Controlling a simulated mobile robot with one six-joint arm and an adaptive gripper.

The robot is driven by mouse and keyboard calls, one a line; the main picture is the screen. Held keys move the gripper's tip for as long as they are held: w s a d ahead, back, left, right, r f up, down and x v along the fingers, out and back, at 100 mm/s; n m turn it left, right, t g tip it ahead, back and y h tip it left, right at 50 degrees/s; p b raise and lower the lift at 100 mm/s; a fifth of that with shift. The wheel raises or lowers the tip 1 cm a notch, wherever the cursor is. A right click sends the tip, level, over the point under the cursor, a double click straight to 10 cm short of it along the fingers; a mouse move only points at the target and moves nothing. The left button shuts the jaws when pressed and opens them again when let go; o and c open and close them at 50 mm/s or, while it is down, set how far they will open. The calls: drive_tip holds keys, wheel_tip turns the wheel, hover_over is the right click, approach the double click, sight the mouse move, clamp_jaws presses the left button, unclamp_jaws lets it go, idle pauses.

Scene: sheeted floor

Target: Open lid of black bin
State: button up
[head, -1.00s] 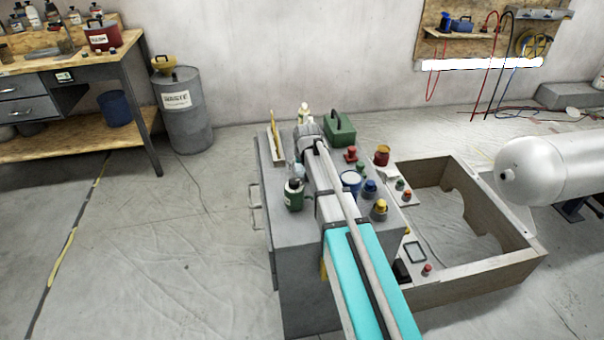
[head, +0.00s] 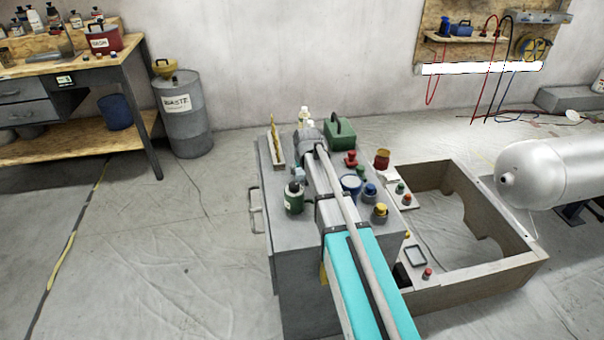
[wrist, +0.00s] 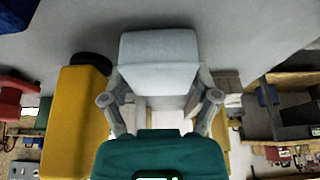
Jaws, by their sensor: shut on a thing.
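I cannot make out a black bin with a lid for certain. A small black box-like thing (head: 402,274) shows at the right side of the grey cabinet in the head view, partly cut off by other things. My gripper (wrist: 160,130) shows in the wrist view, which is upside down. Its two fingers reach to a green thing (wrist: 160,153) with a dark handle-like arc. The fingertips are hidden behind it, and the fingers appear shut on it. In the head view my arm hides most of the gripper.
The grey cabinet (head: 300,235) bears a green bottle (head: 293,199), a green box (head: 339,133), a red knob (head: 351,159) and a yellow-topped thing (head: 380,211) close to my arm. A wooden frame (head: 470,279) stands to the right. The floor at left is clear.

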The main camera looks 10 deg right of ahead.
drive_tip(key=shift+r, duration=0.2)
wheel_tip(320, 180, up, 2)
drive_tip(key=p, duration=0.2)
drive_tip(key=shift+r+p, duration=0.1)
drive_tip(key=shift+p, duration=0.2)
drive_tip(key=s+d+r+p, duration=0.1)
drive_tip(key=s+r+p, duration=0.9)
drive_tip(key=s, duration=0.4)
drive_tip(key=shift+r, duration=0.2)
idle(0.3)
wheel_tip(320, 180, up, 5)
drive_tip(key=p, duration=0.5)
